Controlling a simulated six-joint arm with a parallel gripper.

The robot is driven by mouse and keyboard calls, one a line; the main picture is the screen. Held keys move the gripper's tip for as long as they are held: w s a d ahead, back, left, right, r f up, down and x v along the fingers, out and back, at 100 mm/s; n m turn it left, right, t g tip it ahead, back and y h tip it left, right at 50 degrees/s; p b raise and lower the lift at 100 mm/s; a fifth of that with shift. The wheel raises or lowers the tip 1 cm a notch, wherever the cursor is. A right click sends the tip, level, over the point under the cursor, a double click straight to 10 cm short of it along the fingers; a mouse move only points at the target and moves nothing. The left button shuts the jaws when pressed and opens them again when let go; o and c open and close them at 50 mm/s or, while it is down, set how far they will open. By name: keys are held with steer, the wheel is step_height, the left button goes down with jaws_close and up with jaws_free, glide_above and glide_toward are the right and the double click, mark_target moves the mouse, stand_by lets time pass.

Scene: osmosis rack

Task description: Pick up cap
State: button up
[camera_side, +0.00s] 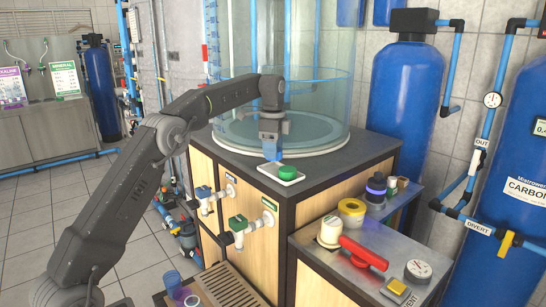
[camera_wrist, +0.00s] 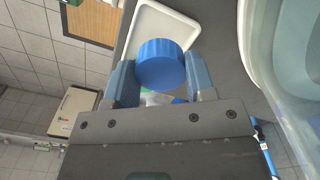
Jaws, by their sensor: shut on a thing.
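A ridged blue cap (camera_wrist: 160,64) sits between the two blue-grey fingers of my gripper (camera_wrist: 160,75) in the wrist view, and the gripper is shut on it. In the side view my gripper (camera_side: 271,150) points down over the front part of the counter; a blue patch shows at its tip, where cap and fingers cannot be told apart. It is held just above and left of a small white tray (camera_side: 298,179). A round green piece (camera_side: 287,172) lies on that tray. The tray also shows behind the cap in the wrist view (camera_wrist: 150,18).
A large clear cylindrical tank (camera_side: 320,100) stands on the dark counter (camera_side: 360,157) right behind my gripper. Green (camera_side: 238,222) and blue valves are on the cabinet front. A lower metal shelf at right holds a yellow roll (camera_side: 351,207), a red-handled piece (camera_side: 362,252) and a gauge.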

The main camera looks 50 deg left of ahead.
steer(key=shift+s+a+r, duration=4.1)
steer(key=shift+s+r, duration=0.05)
steer(key=shift+r, duration=1.95)
steer(key=s+d+r, duration=0.2)
steer(key=s+r, duration=0.1)
steer(key=s, duration=0.9)
glide_above(190, 297)
step_height(190, 297, down, 3)
step_height(190, 297, down, 48)
steer(key=shift+f, duration=0.1)
steer(key=shift+f, duration=0.35)
steer(key=shift+f, duration=0.35)
